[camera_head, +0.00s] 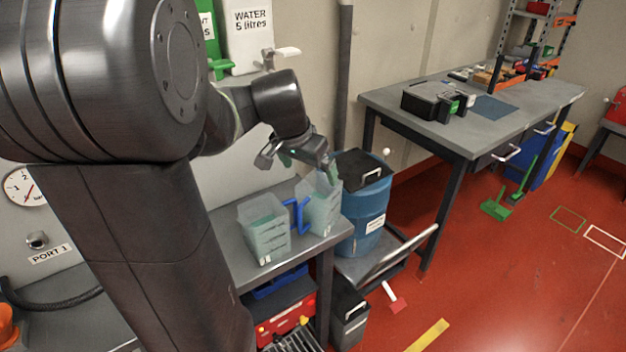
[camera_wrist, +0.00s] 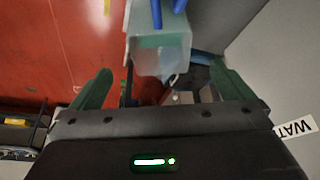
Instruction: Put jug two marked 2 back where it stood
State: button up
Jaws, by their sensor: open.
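Two clear jugs with pale contents stand upright on the grey bench (camera_head: 230,258): a left jug (camera_head: 263,232) and a right jug (camera_head: 318,212), near the bench's right end. Blue handles (camera_head: 297,214) show between them. No number is readable on either, so I cannot tell which is jug two. My gripper (camera_head: 326,166) is just above the right jug, its fingers partly hidden. In the wrist view, my gripper (camera_wrist: 158,70) has its two green fingers wide apart and empty. One jug (camera_wrist: 160,55) shows just beyond the fingertips; I cannot tell whether they touch it.
Water containers (camera_head: 247,35) are on the wall side.

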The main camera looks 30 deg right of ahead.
jog(key=shift+v, duration=1.4)
jog(key=shift+f, duration=0.1)
send_near(317, 184)
jog(key=shift+s+d+f, duration=0.1)
jog(key=shift+s+f, duration=0.8)
jog(key=shift+f, duration=0.15)
jog(key=shift+s+f, duration=0.9)
jog(key=shift+f, duration=0.15)
